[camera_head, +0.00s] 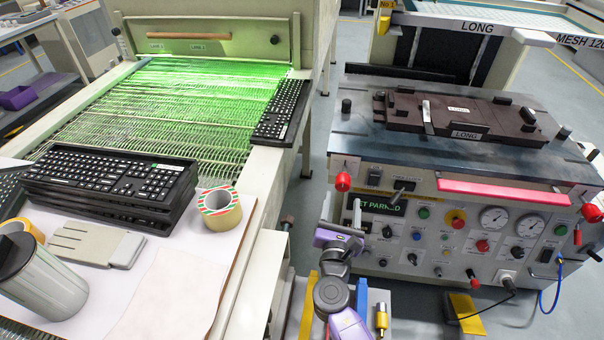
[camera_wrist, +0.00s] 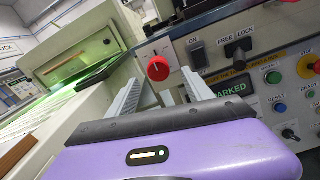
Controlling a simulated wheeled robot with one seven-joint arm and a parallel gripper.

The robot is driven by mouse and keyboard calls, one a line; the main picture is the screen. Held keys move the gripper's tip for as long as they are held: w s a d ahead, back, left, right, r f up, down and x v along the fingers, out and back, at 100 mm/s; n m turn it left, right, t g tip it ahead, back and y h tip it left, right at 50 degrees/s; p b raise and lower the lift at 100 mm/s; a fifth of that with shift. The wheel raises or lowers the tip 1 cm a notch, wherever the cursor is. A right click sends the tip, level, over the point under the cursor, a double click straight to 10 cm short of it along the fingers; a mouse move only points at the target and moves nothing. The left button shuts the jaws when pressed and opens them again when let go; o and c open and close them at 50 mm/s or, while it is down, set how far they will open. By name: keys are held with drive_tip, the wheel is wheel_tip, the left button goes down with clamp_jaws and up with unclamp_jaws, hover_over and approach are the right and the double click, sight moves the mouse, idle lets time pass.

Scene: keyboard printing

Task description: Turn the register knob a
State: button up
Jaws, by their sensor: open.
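A red round knob (camera_head: 343,181) is at the upper left corner of the printing press (camera_head: 450,150). Another red knob (camera_head: 592,213) is at the press's right corner; I cannot read a letter on either. My gripper (camera_head: 341,208) is low in front of the press's left end, below the left knob. In the wrist view my gripper (camera_wrist: 161,80) is open, its two grey fingers apart, pointing toward the left knob, with nothing between them.
The front panel (camera_head: 430,245) has several switches, gauges and buttons beside my gripper. A conveyor dryer (camera_head: 180,110) with keyboards (camera_head: 105,178) stands to the left. A narrow floor gap (camera_head: 305,190) lies between dryer and press.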

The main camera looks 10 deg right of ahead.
sight(342, 188)
drive_tip(key=shift+w, duration=0.25)
drive_tip(key=b+x, duration=0.1)
drive_tip(key=x, duration=0.6)
drive_tip(key=shift+w+a+f, duration=0.1)
drive_tip(key=shift+w, duration=0.05)
clamp_jaws()
